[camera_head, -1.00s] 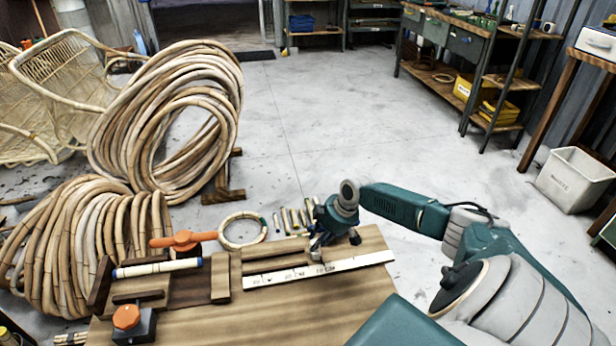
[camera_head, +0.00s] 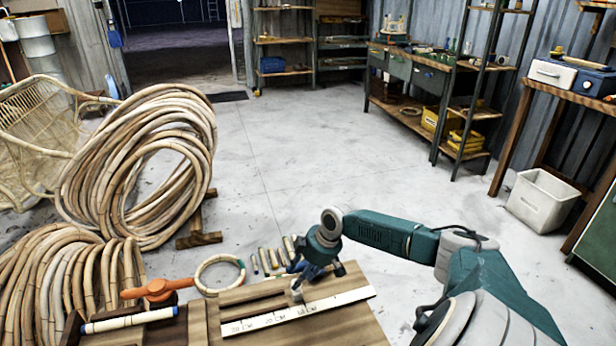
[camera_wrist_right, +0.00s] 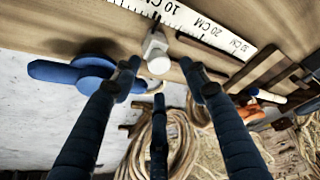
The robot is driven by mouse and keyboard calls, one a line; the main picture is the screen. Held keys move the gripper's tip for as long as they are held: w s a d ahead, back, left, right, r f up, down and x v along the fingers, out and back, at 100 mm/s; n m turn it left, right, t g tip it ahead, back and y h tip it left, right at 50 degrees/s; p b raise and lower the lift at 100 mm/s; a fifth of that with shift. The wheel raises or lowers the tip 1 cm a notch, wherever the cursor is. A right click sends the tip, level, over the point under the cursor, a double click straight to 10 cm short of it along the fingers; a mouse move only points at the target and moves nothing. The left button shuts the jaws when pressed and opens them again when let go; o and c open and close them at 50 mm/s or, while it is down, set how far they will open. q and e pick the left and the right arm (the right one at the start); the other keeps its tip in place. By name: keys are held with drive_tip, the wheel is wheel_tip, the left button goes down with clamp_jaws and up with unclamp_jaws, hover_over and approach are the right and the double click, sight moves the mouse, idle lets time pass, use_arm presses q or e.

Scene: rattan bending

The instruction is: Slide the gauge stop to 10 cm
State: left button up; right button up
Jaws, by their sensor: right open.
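The gauge stop (camera_head: 297,291) is a small pale grey block with a round knob, standing at the rear edge of the white centimetre scale (camera_head: 345,299) on the wooden bench. In the right wrist view the stop (camera_wrist_right: 155,52) is near the 10 CM print on the scale (camera_wrist_right: 215,33); its exact reading is unclear. My right gripper (camera_head: 308,276) is over the bench just behind the stop. Its fingers are open in the wrist view (camera_wrist_right: 162,70), with the knob showing between the tips; contact cannot be told. My left gripper is out of view.
A blue winged piece (camera_wrist_right: 75,72) is beside the gripper in the wrist view. An orange handle (camera_head: 157,290), a rattan ring (camera_head: 219,275) and short cane pieces (camera_head: 272,260) are around the bench's back. Large rattan coils (camera_head: 85,280) stand left. Floor beyond is clear.

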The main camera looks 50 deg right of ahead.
drive_tip(key=v, duration=0.8)
drive_tip(key=shift+r, duration=0.4)
